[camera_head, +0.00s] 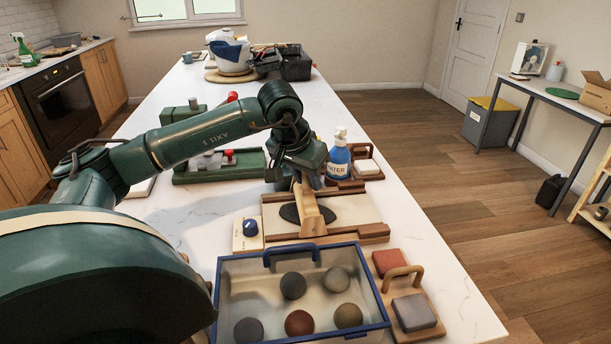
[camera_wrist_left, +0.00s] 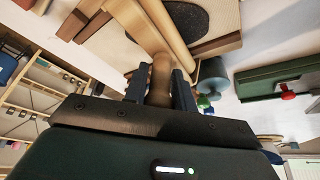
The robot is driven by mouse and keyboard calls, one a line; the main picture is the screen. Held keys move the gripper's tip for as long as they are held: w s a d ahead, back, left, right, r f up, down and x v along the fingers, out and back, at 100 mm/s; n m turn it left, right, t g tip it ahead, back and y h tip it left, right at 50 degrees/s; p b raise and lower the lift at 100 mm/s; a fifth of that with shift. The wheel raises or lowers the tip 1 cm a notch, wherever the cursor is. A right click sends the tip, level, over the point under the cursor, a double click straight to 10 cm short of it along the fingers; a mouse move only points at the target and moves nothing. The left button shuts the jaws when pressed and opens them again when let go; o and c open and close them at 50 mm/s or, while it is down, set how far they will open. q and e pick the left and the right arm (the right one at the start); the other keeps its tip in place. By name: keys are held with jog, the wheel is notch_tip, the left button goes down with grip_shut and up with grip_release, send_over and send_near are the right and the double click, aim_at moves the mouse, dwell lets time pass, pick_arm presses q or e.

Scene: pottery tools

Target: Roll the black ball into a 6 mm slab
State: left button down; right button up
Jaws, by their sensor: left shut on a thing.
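The black clay (camera_head: 290,213) lies as a flattened dark oval on a pale board (camera_head: 355,208) with brown wooden rails along its near and far sides. A wooden rolling pin (camera_head: 313,220) lies across the clay, hiding part of it. My left gripper (camera_head: 302,182) is above the pin's far end. In the left wrist view its fingers (camera_wrist_left: 160,88) are shut on the handle of the rolling pin (camera_wrist_left: 147,22), with the black clay (camera_wrist_left: 187,20) beside the roller. The clay's thickness cannot be told. My right gripper is not in view.
A clear blue-rimmed box (camera_head: 374,283) with several clay balls stands in front. A wooden holder with red and grey blocks (camera_head: 414,312) is at its right. A cream block with a blue knob (camera_head: 248,234) is left of the board. A water bottle (camera_head: 339,158) stands behind.

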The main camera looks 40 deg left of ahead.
pick_arm(q)
jog(key=shift+s+f, duration=0.1)
jog(key=shift+f, duration=0.15)
jog(key=shift+w+d+p, duration=0.45)
jog(key=shift+w+d, duration=0.15)
jog(key=shift+w, duration=0.1)
jog(key=shift+w+d+r+p, duration=0.1)
jog(key=shift+w+d+p, duration=0.2)
jog(key=shift+w+d, duration=0.2)
jog(key=shift+w, duration=0.2)
jog(key=shift+d, duration=0.1)
jog(key=shift+w+d, duration=0.15)
jog(key=shift+w, duration=0.1)
jog(key=shift+s, duration=0.1)
